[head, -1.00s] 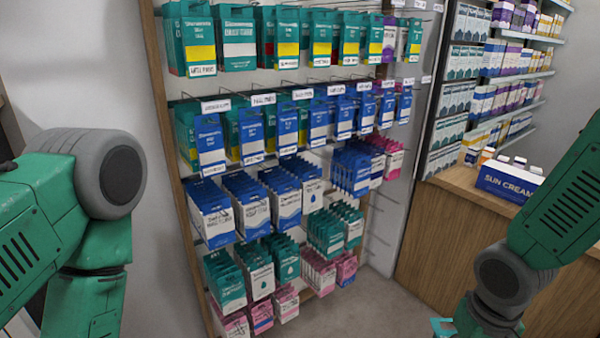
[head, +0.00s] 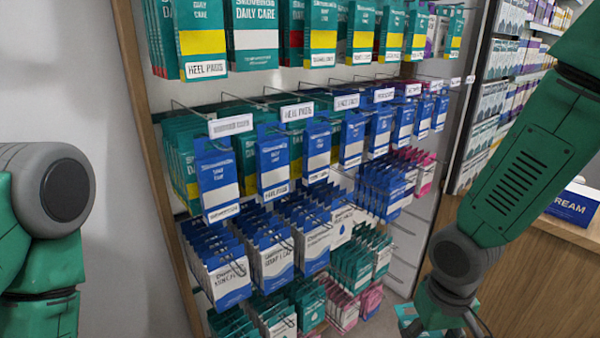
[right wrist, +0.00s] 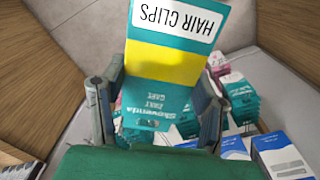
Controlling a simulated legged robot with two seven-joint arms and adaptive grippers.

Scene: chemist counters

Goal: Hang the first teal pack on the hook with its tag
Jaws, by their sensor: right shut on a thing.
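My right gripper (right wrist: 155,110) is shut on a teal pack (right wrist: 160,95) with a yellow band and a white label reading "HAIR CLIPS". The pack appears upside down in the right wrist view, between the two fingers. In the head view the pack (head: 408,314) shows only partly at the bottom edge, beside my right gripper (head: 432,318), low and to the right of the rack.
The hanging rack has rows of teal packs (head: 252,35), blue packs (head: 272,165) and boxes. Its wooden side post (head: 150,150) stands at left. A wooden counter (head: 560,265) with a blue sun cream box (head: 572,207) is at right, behind my right arm.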

